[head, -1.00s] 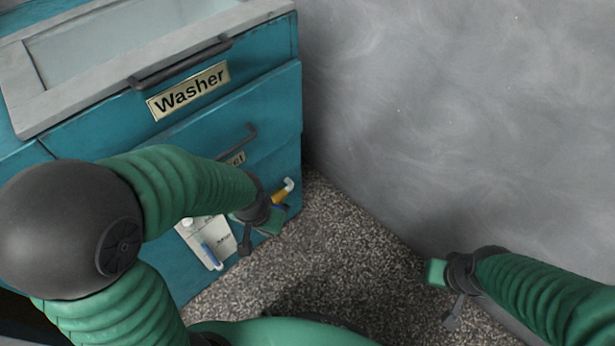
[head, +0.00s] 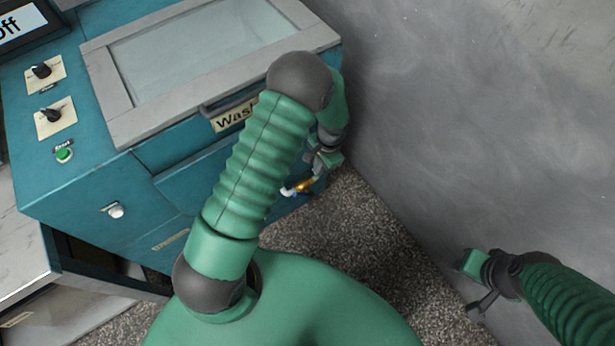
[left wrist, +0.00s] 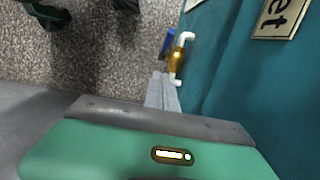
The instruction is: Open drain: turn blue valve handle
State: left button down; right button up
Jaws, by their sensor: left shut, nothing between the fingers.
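The drain valve (head: 304,186) is a brass body with white pipe ends, low on the washer's right front. Its blue handle (left wrist: 167,43) shows beside the brass body (left wrist: 177,60) in the left wrist view; in the head view only a bit of blue shows. My left gripper (head: 318,166) is just above and right of the valve, partly hidden by its own arm. In the left wrist view its fingers (left wrist: 162,92) are shut and empty, close to the lower white pipe end. I cannot tell if they touch it. My right gripper (head: 473,284) hangs at the right, away from the valve.
The teal washer (head: 75,180) has a glass-topped lid (head: 190,60), knobs and a green button on the left. A grey wall (head: 480,120) stands close on the right. Speckled floor (head: 370,230) lies clear between them. My left arm covers much of the washer front.

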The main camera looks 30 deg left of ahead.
pick_arm(q)
jog(key=b, duration=0.3)
send_near(304, 194)
notch_tip(304, 194, down, 3)
jog(key=w+d, duration=0.1)
jog(key=w, duration=0.1)
jog(key=shift+s+a+f+b, duration=0.3)
jog(key=shift+s+a+f, duration=0.35)
jog(key=shift+s+f, duration=0.35)
jog(key=shift+s+a+f, duration=0.1)
jog(key=shift+s+a, duration=0.05)
jog(key=shift+s, duration=0.05)
jog(key=shift+a, duration=0.15)
